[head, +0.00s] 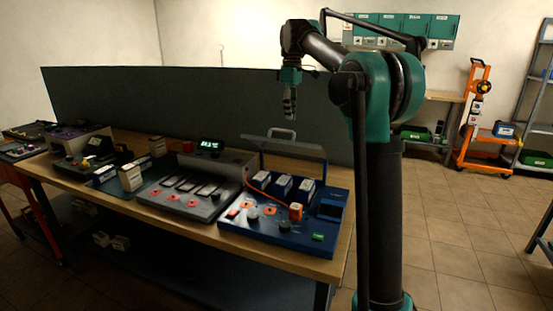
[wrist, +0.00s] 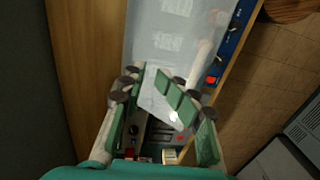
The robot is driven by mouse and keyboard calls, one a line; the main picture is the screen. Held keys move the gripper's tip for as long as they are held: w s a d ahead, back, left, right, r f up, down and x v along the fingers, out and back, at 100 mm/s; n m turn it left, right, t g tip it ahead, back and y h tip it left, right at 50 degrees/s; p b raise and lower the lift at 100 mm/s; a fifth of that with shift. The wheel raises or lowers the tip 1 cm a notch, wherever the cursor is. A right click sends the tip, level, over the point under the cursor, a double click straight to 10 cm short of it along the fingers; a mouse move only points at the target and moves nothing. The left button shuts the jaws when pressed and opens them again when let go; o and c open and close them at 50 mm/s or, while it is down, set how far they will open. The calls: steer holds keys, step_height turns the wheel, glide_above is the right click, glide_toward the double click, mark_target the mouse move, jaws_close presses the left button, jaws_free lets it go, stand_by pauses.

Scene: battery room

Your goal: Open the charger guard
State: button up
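The charger guard is a clear panel (head: 300,147) with a pale arched handle (head: 282,133) on its upper edge. It stands raised and tilted above the back of the blue charger (head: 275,232), on thin side arms. In the wrist view the guard's hazy panel (wrist: 165,35) fills the upper middle. My gripper (head: 289,114) points down just above the handle, with a visible gap to it in the head view. In the wrist view my gripper (wrist: 152,72) has its fingertips apart. I see nothing held between them.
Blue battery blocks (head: 283,186) and an orange plug (head: 296,211) sit on the charger. A grey charger (head: 185,208) stands to its left on the wooden bench (head: 300,262). A dark partition (head: 150,105) rises behind the bench.

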mark_target(287, 143)
steer(key=s+f, duration=0.1)
steer(key=s, duration=0.1)
steer(key=s+a+f, duration=0.1)
steer(key=s, duration=0.1)
steer(key=s+a+f, duration=0.1)
steer(key=s+f, duration=0.1)
steer(key=shift+a, duration=0.25)
steer(key=s+a+f+t+h, duration=0.1)
steer(key=s+f+t, duration=0.1)
steer(key=s+f, duration=0.2)
steer(key=shift+s+a+f+t, duration=0.25)
steer(key=shift+a+f+t, duration=0.15)
steer(key=shift+f, duration=1.4)
steer(key=shift+d, duration=0.1)
